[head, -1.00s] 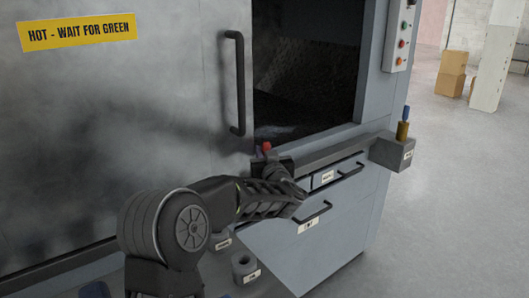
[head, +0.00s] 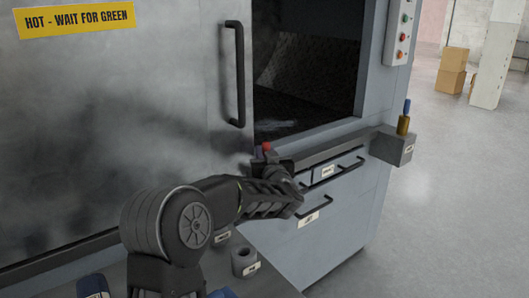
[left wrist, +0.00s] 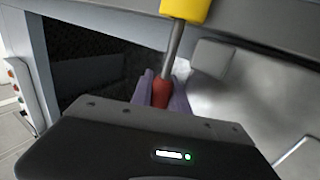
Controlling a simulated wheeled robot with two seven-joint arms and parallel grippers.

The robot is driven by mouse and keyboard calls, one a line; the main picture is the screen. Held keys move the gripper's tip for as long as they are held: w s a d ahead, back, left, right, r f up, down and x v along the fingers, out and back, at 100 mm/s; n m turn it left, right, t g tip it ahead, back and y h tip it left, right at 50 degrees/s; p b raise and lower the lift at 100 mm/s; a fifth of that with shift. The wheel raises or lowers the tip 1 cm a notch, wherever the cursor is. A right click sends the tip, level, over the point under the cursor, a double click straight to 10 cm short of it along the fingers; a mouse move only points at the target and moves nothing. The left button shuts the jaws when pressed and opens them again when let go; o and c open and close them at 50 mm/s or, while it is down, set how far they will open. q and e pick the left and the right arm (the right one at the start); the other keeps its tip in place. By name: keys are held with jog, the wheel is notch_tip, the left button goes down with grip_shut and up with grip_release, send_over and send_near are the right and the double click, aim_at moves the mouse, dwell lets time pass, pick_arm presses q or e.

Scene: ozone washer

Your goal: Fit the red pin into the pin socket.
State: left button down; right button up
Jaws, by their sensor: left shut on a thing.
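My left gripper (head: 264,156) is in front of the machine, near the lower left corner of its opening. It is shut on the red pin (head: 267,147), whose red end sticks up above the fingers. In the left wrist view the red part (left wrist: 161,93) sits between the purple fingertips. A metal shaft runs from it to a yellow piece (left wrist: 186,8); I cannot tell if this belongs to the pin. A grey ring-shaped block (head: 244,261) with an unreadable label stands below on the surface; I cannot tell whether it is the pin socket. My right gripper is out of view.
A handled door (head: 130,120) fills the left. A grey block (head: 393,148) at the right holds a brass piece with a blue top (head: 405,115). Drawers (head: 340,170) sit under the opening. Blue objects show at the bottom edge. The floor at right is mostly clear.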

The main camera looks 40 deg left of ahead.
pick_arm(q)
jog(key=shift+f+b, duration=0.4)
jog(key=shift+f, duration=0.3)
jog(key=c, duration=1.2)
grip_release()
jog(key=shift+s+d, duration=0.2)
jog(key=shift+s, duration=0.05)
jog(key=v, duration=0.7)
jog(key=shift+d, duration=0.25)
jog(key=shift+w, duration=0.1)
